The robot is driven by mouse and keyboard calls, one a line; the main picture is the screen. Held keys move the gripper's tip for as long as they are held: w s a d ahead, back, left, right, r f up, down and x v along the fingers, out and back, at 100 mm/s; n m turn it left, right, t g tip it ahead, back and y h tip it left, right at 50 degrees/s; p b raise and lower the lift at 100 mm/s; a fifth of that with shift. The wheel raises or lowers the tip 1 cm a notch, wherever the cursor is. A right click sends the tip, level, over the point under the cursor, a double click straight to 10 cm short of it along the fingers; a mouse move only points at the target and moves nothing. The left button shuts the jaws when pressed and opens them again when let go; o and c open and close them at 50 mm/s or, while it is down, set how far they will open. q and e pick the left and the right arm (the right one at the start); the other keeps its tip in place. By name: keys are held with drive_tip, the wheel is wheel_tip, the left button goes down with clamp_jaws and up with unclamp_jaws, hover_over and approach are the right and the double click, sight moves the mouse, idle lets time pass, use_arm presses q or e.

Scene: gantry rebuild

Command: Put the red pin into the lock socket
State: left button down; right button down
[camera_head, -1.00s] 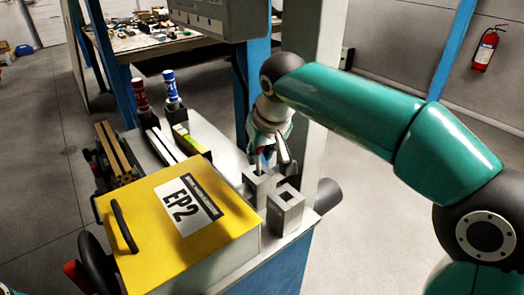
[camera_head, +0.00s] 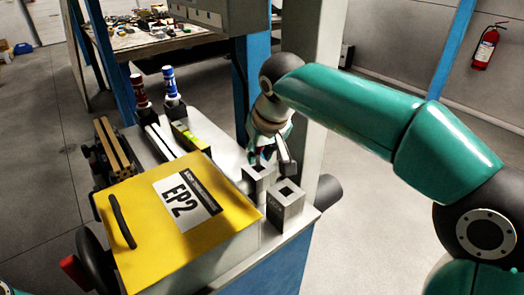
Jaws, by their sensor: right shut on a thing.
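My right gripper (camera_head: 271,158) points down at the far right of the cart top, just above the rear grey socket block (camera_head: 256,183). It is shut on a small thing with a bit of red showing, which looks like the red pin. The fingers hide most of it, and I cannot tell whether its tip is inside the block. A second grey block with a square hole (camera_head: 286,207) stands in front and to the right, with small lettering that looks like LOCK. Its hole looks empty. My left gripper is out of view.
A yellow EP2 box (camera_head: 165,248) with a black handle fills the cart's front left. Behind it stand a red-banded bottle-like item (camera_head: 140,90) and a blue one (camera_head: 170,84). A pale post (camera_head: 325,110) rises close behind my right gripper.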

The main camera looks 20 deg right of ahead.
drive_tip(key=shift+f+b, duration=0.45)
drive_tip(key=shift+f, duration=0.25)
drive_tip(key=shift+f, duration=0.1)
drive_tip(key=shift+c, duration=1.4)
unclamp_jaws()
drive_tip(key=shift+r+p, duration=3.8)
drive_tip(key=shift+r, duration=0.3)
drive_tip(key=shift+s+f, duration=0.1)
